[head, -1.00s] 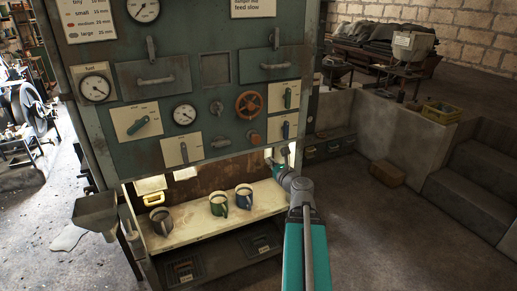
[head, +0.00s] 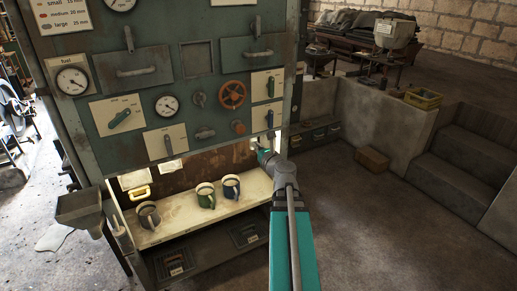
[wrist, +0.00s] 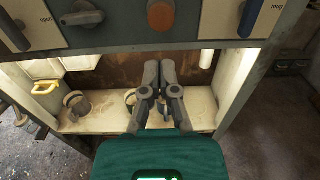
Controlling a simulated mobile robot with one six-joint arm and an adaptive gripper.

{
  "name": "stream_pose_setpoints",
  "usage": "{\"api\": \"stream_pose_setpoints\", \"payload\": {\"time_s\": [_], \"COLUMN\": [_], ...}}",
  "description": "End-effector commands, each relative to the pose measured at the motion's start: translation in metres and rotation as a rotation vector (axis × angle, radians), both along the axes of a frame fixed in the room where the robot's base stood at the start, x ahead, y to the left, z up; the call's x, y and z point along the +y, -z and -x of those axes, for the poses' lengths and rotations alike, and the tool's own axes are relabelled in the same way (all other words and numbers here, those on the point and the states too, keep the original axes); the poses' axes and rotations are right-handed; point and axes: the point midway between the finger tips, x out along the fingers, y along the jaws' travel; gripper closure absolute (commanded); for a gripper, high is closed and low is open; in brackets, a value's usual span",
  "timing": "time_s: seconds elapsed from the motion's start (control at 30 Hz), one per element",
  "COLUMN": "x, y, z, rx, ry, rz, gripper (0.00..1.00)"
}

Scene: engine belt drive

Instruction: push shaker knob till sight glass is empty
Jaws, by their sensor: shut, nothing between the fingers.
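An orange-brown round knob (head: 238,127) sits low on the right of the green panel, below a red handwheel; it also shows at the top of the wrist view (wrist: 161,15). No readable label marks it as the shaker knob. I cannot tell which part is the sight glass; a dark square window (head: 197,58) sits higher on the panel. My gripper (wrist: 159,66) is shut and empty, its two grey fingers together. In the wrist view it appears below the knob, apart from it, in front of the open bay. In the head view its tip is largely hidden.
Several mugs, including a green one (head: 205,195) and a blue one (head: 231,187), stand on the pale shelf (head: 175,226) under the panel. A blue lever (head: 270,119) is right of the knob. A hopper (head: 80,208) juts out at left. Floor at right is open.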

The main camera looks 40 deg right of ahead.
Motion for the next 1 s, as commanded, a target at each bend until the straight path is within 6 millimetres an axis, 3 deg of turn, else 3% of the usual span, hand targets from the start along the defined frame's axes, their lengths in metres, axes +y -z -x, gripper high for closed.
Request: {"api": "stream_pose_setpoints", "payload": {"time_s": [0.6, 1.0], "x": [-0.023, -0.025], "y": [0.0, 0.0], "z": [-0.09, -0.106], "rx": [0.0, 0.0], "ry": [0.0, 0.0], "rz": [0.0, 0.0], "gripper": [1.0, 1.0]}}
